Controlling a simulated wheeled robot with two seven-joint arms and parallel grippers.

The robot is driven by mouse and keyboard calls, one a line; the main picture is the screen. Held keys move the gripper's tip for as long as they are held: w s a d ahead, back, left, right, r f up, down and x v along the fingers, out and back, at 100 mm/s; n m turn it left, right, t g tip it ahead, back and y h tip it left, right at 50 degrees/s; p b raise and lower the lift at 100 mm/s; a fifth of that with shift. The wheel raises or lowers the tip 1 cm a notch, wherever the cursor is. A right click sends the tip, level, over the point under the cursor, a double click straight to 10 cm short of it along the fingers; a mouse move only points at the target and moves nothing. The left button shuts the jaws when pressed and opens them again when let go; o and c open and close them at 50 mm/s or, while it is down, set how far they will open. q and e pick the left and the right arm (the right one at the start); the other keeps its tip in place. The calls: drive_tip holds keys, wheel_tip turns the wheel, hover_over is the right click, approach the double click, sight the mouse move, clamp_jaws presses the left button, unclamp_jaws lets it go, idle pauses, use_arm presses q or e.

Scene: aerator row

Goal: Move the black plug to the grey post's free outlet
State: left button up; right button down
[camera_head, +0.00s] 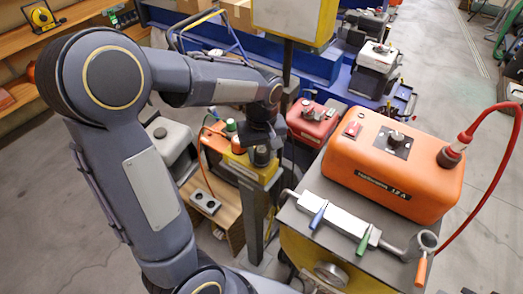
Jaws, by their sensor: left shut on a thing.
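My left gripper (262,143) reaches down over the yellow top of a grey post (254,225). It is shut on a black plug (261,156), which shows as a small dark round shape just under the fingers. The fingers hide much of the plug, and I cannot tell whether it is seated in an outlet or just above it. A green plug (230,127) and an orange part stand close to the left of the gripper. A grey box with two dark round outlets (204,202) lies low to the left of the post. My right gripper is not in view.
An orange machine (392,165) with a red hose stands on a grey-topped cart (330,190) to the right, with a bar and coloured handles in front. A red box (313,122) is just behind the gripper. A grey machine (170,140) stands left.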

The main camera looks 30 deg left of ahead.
use_arm(q)
drive_tip(key=shift+f, duration=0.4)
drive_tip(key=o, duration=1.1)
drive_tip(key=shift+r, duration=0.1)
wheel_tip(320, 180, up, 8)
drive_tip(key=shift+f, duration=0.1)
drive_tip(key=s+d+m+t+h, duration=0.1)
drive_tip(key=s+m+t, duration=0.1)
drive_tip(key=s, duration=0.3)
drive_tip(key=s+d+f+m+t+h, duration=0.1)
drive_tip(key=s+m, duration=0.1)
drive_tip(key=s, duration=0.4)
drive_tip(key=s+d+m+t+h, duration=0.1)
drive_tip(key=s+d+m+t, duration=0.1)
drive_tip(key=s, duration=0.4)
drive_tip(key=shift+f+m+t+h, duration=0.3)
drive_tip(key=shift+m+h, duration=0.1)
drive_tip(key=shift+m, duration=0.1)
